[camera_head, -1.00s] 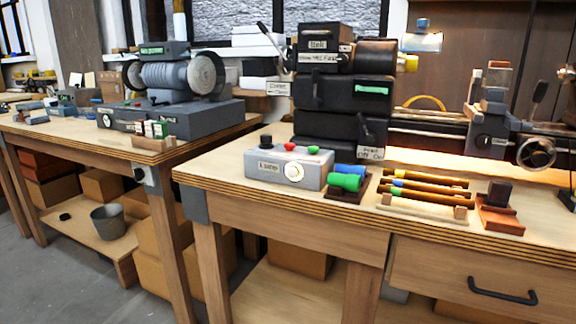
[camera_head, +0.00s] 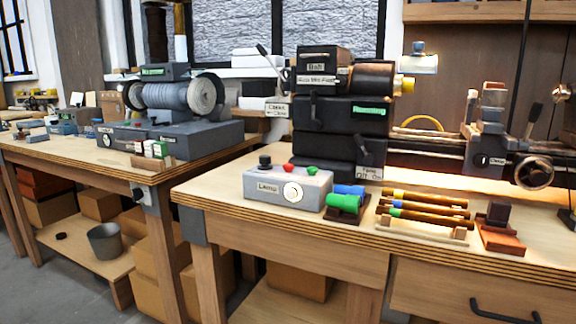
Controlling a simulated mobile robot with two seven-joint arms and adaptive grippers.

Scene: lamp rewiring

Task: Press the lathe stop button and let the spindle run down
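The lathe (camera_head: 335,125) stands on the near workbench, with a dark headstock and a green sign (camera_head: 369,111) that appears to read "Running". A grey control box (camera_head: 272,187) sits on the bench in front of it. On its top are a black knob (camera_head: 265,161), a red button (camera_head: 288,167) and a green button (camera_head: 312,170). A round white dial (camera_head: 293,191) is on its front beside a label too small to read surely. The spindle end (camera_head: 404,84) shows yellow; I cannot tell if it turns. Neither of my grippers is in view.
Green and blue rolls (camera_head: 345,200) lie right of the box, then a rack of brown rods (camera_head: 425,205) and a reddish-brown block (camera_head: 500,236). A grinder (camera_head: 172,97) stands on the left bench. The bench front left of the box is clear.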

